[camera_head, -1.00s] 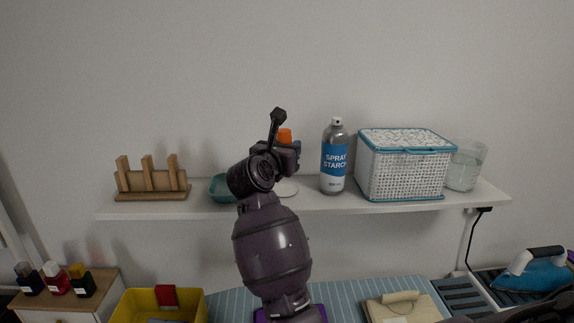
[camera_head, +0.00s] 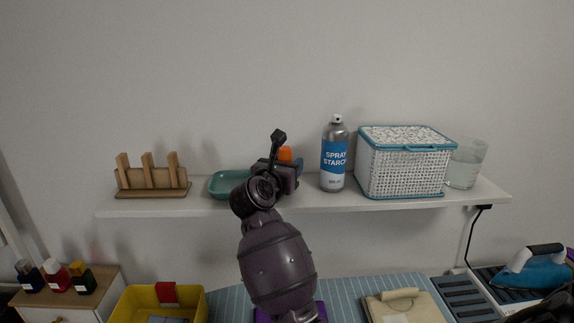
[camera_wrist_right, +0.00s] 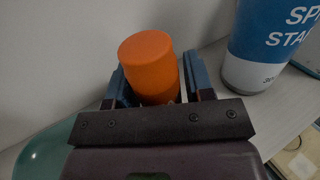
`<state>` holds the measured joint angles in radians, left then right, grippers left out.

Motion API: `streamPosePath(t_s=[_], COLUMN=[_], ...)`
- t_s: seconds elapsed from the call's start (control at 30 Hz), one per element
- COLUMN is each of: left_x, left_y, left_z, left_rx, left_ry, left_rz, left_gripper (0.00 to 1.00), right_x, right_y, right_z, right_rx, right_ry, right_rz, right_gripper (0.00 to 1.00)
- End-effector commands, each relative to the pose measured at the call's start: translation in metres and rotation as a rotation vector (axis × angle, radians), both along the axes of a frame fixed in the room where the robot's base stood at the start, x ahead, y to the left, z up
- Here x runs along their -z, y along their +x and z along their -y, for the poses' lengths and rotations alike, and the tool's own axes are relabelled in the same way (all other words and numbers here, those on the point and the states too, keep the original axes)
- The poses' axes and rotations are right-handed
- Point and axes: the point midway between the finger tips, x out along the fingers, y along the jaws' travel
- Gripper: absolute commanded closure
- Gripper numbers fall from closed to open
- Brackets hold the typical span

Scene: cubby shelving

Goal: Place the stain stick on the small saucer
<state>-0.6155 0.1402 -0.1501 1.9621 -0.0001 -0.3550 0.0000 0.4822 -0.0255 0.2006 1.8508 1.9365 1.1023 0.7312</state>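The stain stick, with an orange cap (camera_head: 285,154), is between the fingers of my right gripper (camera_head: 285,170) over the shelf. In the right wrist view its orange top (camera_wrist_right: 150,65) stands between the two blue fingers of the right gripper (camera_wrist_right: 160,88), which looks shut on it. Its lower part is hidden by the gripper, so I cannot tell whether its base touches anything. The small pale saucer is hidden behind my right gripper and wrist. My left gripper is not in view.
On the shelf (camera_head: 400,203), a teal dish (camera_head: 226,185) lies just left of my gripper and a spray starch can (camera_head: 334,155) stands close on the right. A lidded basket (camera_head: 405,165), a glass (camera_head: 465,165) and a wooden rack (camera_head: 152,180) stand farther out.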

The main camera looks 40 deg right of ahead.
Motion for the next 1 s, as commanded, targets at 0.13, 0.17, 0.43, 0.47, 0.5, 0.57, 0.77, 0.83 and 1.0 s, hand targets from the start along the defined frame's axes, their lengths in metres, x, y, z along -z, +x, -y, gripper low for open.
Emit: streamPosePath(t_s=[0.13,0.17,0.43,0.47,0.5,0.57,0.77,0.83,1.0], left_x=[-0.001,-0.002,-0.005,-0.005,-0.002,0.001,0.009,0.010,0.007], left_y=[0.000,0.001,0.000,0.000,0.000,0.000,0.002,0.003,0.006], left_z=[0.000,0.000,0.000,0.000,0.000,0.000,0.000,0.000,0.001], left_rx=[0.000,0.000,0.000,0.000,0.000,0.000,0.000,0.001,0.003], left_ry=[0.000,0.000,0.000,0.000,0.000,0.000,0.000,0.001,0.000], left_rz=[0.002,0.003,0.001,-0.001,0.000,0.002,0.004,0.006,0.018], left_gripper=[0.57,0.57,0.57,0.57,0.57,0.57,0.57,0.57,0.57], right_x=[0.000,0.000,-0.005,-0.006,-0.003,-0.003,-0.002,-0.002,-0.003], right_y=[0.000,0.000,0.000,0.000,-0.003,-0.008,-0.025,-0.030,-0.038], right_z=[0.000,0.000,0.000,-0.001,-0.006,-0.014,-0.041,-0.049,-0.061], right_rx=[0.000,0.000,0.001,0.000,-0.002,-0.002,-0.002,-0.001,0.000], right_ry=[0.000,0.000,-0.001,0.000,0.002,0.003,0.004,0.002,0.001], right_rz=[0.000,0.000,-0.001,0.000,0.000,0.001,0.000,0.000,-0.001], right_gripper=[0.41,0.41,0.41,0.41,0.41,0.41,0.41,0.41,0.41])
